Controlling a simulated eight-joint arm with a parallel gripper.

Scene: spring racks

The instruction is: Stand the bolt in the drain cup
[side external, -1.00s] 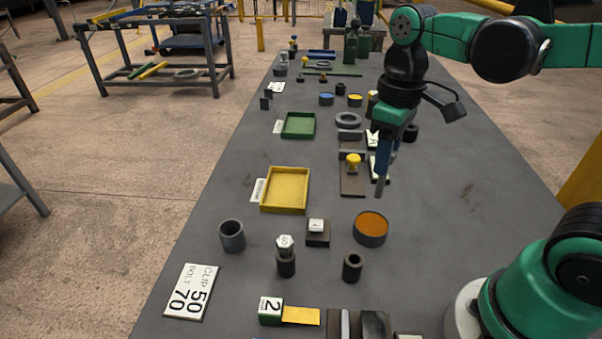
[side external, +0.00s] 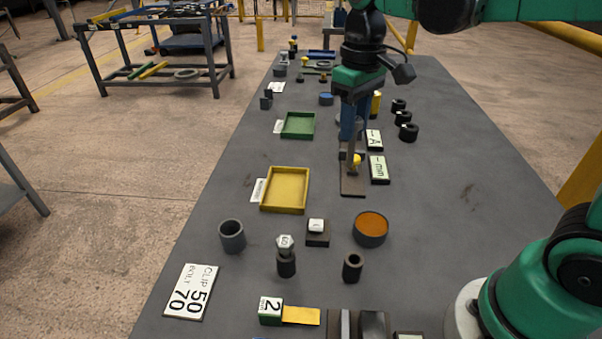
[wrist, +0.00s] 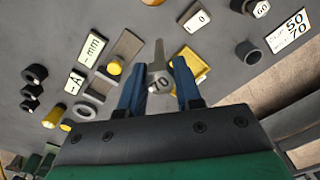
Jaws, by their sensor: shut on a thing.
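My gripper (side external: 352,135) is shut on a grey metal bolt (wrist: 161,79). In the wrist view its marked head is between the blue fingers and its shank points away. In the side view the shank hangs down, in front of a yellow knob; I cannot tell its height above the table. An open grey cup (side external: 232,236), likely the drain cup, stands upright and looks empty at the left front. It also shows in the wrist view (wrist: 248,53). My gripper is well behind and right of it.
A yellow tray (side external: 263,203), a block with a white cap (side external: 317,238), an orange-filled round dish (side external: 370,229) and a black tube (side external: 352,267) stand nearby. A sign (side external: 190,291) lies at the front left. Several black rings (side external: 408,132) lie at the right.

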